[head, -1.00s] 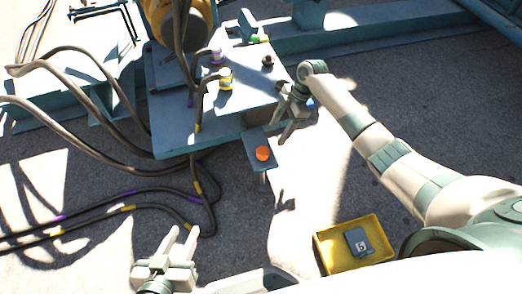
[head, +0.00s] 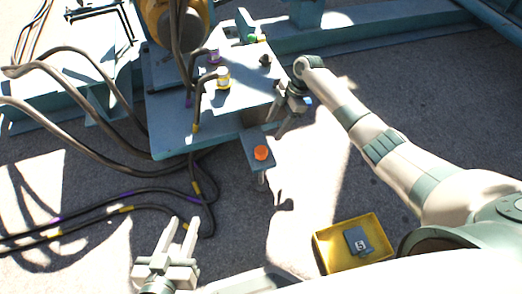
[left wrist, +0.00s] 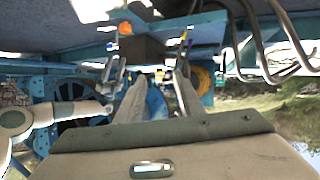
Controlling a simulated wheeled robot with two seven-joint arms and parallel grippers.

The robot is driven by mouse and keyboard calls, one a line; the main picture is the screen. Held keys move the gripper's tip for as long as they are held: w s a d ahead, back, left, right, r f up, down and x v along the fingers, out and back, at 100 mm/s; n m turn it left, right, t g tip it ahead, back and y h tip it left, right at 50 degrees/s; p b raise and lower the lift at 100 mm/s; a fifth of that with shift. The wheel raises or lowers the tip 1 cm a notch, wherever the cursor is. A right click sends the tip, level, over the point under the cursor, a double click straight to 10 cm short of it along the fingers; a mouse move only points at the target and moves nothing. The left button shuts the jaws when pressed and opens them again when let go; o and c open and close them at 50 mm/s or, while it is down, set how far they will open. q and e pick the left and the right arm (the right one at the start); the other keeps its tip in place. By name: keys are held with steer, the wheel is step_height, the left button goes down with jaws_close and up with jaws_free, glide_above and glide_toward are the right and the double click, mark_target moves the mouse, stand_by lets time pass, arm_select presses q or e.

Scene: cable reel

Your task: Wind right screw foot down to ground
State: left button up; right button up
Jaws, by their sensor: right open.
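The right screw foot has an orange knob (head: 261,153) on top of a blue bracket plate at the front right corner of the blue frame. A short pale shaft (head: 262,177) shows below the plate; its lower end seems apart from its shadow on the ground. The orange knob also shows at the top of the left wrist view (left wrist: 125,29). My right gripper (head: 279,126) is open, just behind and right of the knob, not around it. My left gripper (head: 184,222) is open and empty, front left of the foot, low in the head view.
A yellow tray (head: 325,262) holding a dark box marked 5 (head: 361,242) is on the ground at front right. Black cables (head: 100,208) lie on the ground left of the foot. Yellow and purple cable plugs stand on the blue frame (head: 175,137). Ground right of my right arm is clear.

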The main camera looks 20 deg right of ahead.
steer(key=b, duration=0.2)
glide_above(261, 150)
steer(key=d, duration=0.3)
step_height(261, 150, down, 7)
steer(key=b+x, duration=0.1)
steer(key=x, duration=0.4)
steer(key=shift+w+a+f, duration=0.1)
steer(key=shift+a+f, duration=0.15)
arm_select(q)
step_height(261, 150, up, 12)
steer(key=d+t+h, duration=0.2)
steer(key=t, duration=0.5)
steer(key=shift+d+f+h, duration=0.2)
steer(key=shift+f+h, duration=0.05)
steer(key=shift+h, duration=0.05)
arm_select(e)
steer(key=shift+a+f, duration=0.25)
steer(key=shift+f, duration=0.4)
steer(key=c, duration=1)
